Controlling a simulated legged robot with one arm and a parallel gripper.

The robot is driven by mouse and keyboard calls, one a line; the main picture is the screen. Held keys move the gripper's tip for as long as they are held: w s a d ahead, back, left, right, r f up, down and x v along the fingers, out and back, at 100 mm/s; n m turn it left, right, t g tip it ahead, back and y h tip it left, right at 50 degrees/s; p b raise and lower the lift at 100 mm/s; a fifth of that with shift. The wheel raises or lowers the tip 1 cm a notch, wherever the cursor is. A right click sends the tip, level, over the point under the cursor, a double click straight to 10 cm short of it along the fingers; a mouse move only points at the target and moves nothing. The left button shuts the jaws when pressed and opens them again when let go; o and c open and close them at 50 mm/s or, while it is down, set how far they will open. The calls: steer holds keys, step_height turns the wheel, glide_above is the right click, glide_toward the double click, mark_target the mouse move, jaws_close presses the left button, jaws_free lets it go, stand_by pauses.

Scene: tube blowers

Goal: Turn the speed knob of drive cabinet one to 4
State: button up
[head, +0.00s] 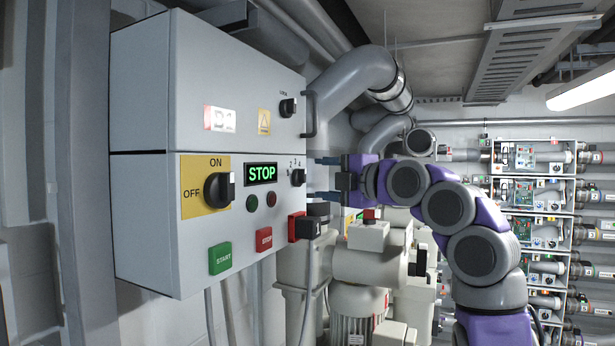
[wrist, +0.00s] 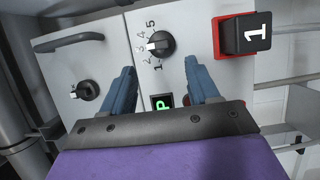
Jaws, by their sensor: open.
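The drive cabinet (head: 145,215), grey with a plate reading "D1" (head: 220,119), is on the left in the head view. The speed knob (head: 298,177), small and black with a number scale, is at the right of its lower front. In the wrist view the speed knob (wrist: 161,45) shows numbers 1 to 5, and its white mark appears to point near 3. My gripper (head: 316,178) is open in front of the knob. In the wrist view the blue fingers of my gripper (wrist: 159,66) are spread, with the knob beyond their tips and not between them.
A black ON/OFF switch (head: 218,189), a green STOP display (head: 262,173), a green START button (head: 220,258) and a red stop button (head: 264,239) are on the cabinet front. A red-and-black block marked 1 (wrist: 245,35) sits right of the knob. A LOCK knob (wrist: 88,90) and door handle (wrist: 68,42) are left.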

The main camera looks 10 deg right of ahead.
mark_target(305, 176)
steer(key=x, duration=0.3)
steer(key=shift+w+a+p, duration=0.15)
steer(key=shift+w+p, duration=0.15)
steer(key=shift+w, duration=0.05)
steer(key=shift+w+a+p, duration=0.15)
steer(key=shift+w+p, duration=0.2)
steer(key=shift+w, duration=0.65)
steer(key=shift+a, duration=0.35)
steer(key=shift+w+d, duration=0.1)
steer(key=c, duration=0.8)
